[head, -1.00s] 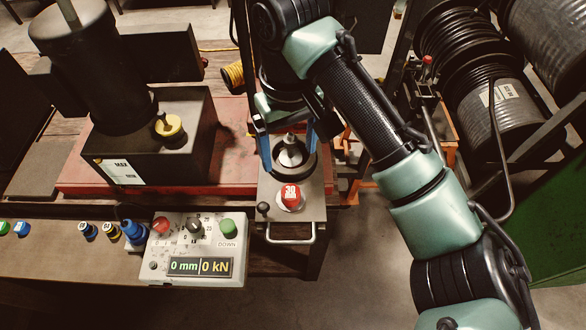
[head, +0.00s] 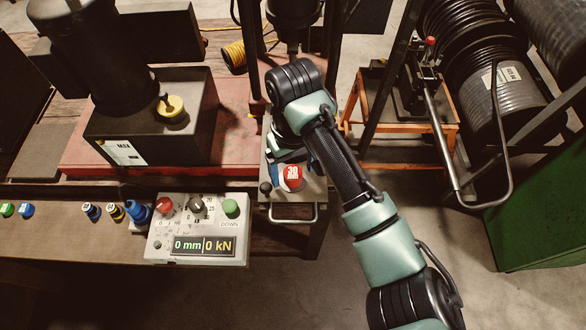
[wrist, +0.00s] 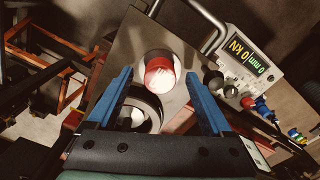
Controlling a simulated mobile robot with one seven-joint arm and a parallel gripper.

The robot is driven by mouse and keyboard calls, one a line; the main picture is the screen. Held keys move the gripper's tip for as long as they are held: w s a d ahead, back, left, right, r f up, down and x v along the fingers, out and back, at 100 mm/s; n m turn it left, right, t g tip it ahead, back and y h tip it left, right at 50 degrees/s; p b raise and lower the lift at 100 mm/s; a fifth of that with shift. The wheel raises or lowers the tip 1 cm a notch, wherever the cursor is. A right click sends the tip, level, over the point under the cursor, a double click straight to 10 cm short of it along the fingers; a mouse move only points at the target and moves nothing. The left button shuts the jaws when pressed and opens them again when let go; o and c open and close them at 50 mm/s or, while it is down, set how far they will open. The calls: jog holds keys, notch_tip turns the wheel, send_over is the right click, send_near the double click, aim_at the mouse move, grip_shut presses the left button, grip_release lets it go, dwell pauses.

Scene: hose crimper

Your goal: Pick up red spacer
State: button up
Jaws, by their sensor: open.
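The red spacer (head: 292,178) stands on the metal plate in front of the press, with a white "30" label on its top. In the wrist view the red spacer (wrist: 160,77) lies ahead, between the lines of my two blue fingers. My gripper (wrist: 160,88) is open and empty, its fingers spread on either side of the spacer. I cannot tell from this view how high the fingertips are above it. In the head view my wrist hides most of the gripper, just behind the spacer.
The control box (head: 198,230) reading 0 mm and 0 kN sits left of the metal plate (head: 310,196). A black knob (head: 265,188) stands close left of the spacer. A dark ring (wrist: 143,105) lies behind the spacer. A handle bar (head: 293,217) runs along the plate's front.

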jog(key=shift+f, duration=0.2)
grip_shut()
dwell(0.3)
